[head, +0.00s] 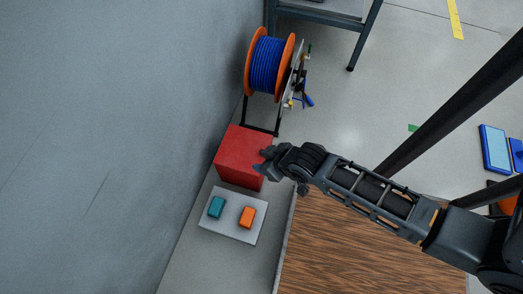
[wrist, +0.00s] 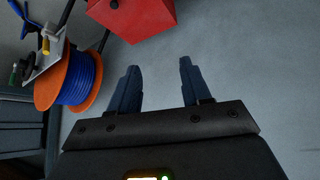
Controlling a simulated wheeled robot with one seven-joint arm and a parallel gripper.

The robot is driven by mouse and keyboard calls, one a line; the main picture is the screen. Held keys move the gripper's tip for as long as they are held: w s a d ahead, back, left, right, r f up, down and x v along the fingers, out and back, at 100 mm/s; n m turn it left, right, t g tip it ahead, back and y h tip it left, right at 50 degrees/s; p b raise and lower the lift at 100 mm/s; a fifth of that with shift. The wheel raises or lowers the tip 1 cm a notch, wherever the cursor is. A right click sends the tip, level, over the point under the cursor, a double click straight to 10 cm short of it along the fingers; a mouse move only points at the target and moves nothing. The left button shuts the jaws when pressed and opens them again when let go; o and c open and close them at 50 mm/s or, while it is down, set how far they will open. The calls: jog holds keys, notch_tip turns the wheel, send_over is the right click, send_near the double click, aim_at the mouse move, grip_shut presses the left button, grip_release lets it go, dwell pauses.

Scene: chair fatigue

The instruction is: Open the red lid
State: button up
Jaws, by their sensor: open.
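A red box (head: 241,152) stands against the grey wall in the head view. Its top looks closed, and I cannot make out a lid seam. My gripper (head: 261,165) is at the box's right side, overlapping it in the picture; I cannot tell whether they touch. In the wrist view, the red box (wrist: 138,14) is at the top edge, partly cut off, with a small dark knob or handle on it. My gripper (wrist: 157,72) shows there with its two dark fingers apart and nothing between them. The fingertips point towards the wall, below and right of the box.
An orange reel of blue cable (head: 269,63) stands behind the box. A pale panel (head: 231,223) with a teal block (head: 216,207) and an orange block (head: 247,217) lies in front. A wooden surface (head: 355,250) is at the lower right. Open floor (head: 350,125) lies right of the reel.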

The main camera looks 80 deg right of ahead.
jog(key=w+d+f+m+g+b, duration=0.2)
jog(key=w+d+f+g+b, duration=0.15)
jog(key=d+f, duration=0.55)
jog(key=m+g+y+b, duration=0.2)
jog(key=m+y+b, duration=0.1)
send_near(262, 151)
jog(key=shift+w+a+f, duration=0.15)
jog(key=shift+w+a, duration=0.1)
jog(key=shift+a, duration=0.15)
jog(key=shift+d+f+g+b, duration=0.2)
jog(key=shift+d+g+b, duration=0.15)
jog(key=shift+d+b, duration=0.1)
notch_tip(262, 151, down, 7)
jog(key=b, duration=0.3)
jog(key=shift+f, duration=0.25)
grip_shut()
